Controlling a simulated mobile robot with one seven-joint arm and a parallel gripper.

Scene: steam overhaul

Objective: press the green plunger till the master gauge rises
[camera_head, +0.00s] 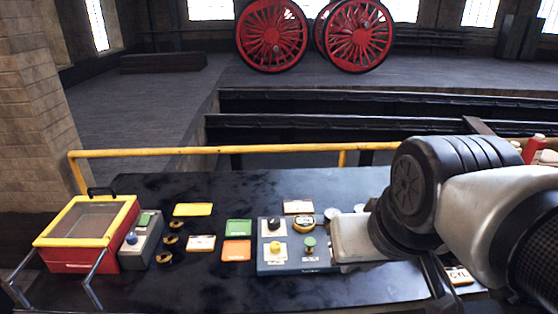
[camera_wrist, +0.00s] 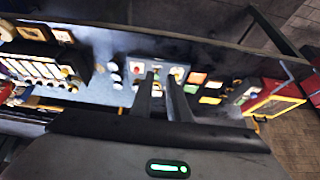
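The green plunger (camera_head: 309,243) stands upright at the front right of a blue-grey panel (camera_head: 290,268) on the dark bench. A yellow knob (camera_head: 275,247) is to its left and a black knob (camera_head: 274,224) is behind that. A round yellow-rimmed dial (camera_head: 303,223) sits behind the plunger; its reading is too small to tell, and I cannot tell if it is the master gauge. My gripper's pale body is just right of the plunger in the head view, with its fingertips hidden. In the wrist view my gripper (camera_wrist: 160,78) shows two dark fingers apart, pointing toward the panel.
A red box with a yellow rim (camera_head: 71,267) and a grey box (camera_head: 140,239) stand at the left. Coloured cards, including an orange one (camera_head: 237,250), lie between. A yellow rail (camera_head: 210,151) runs along the back. My arm covers the bench's right side.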

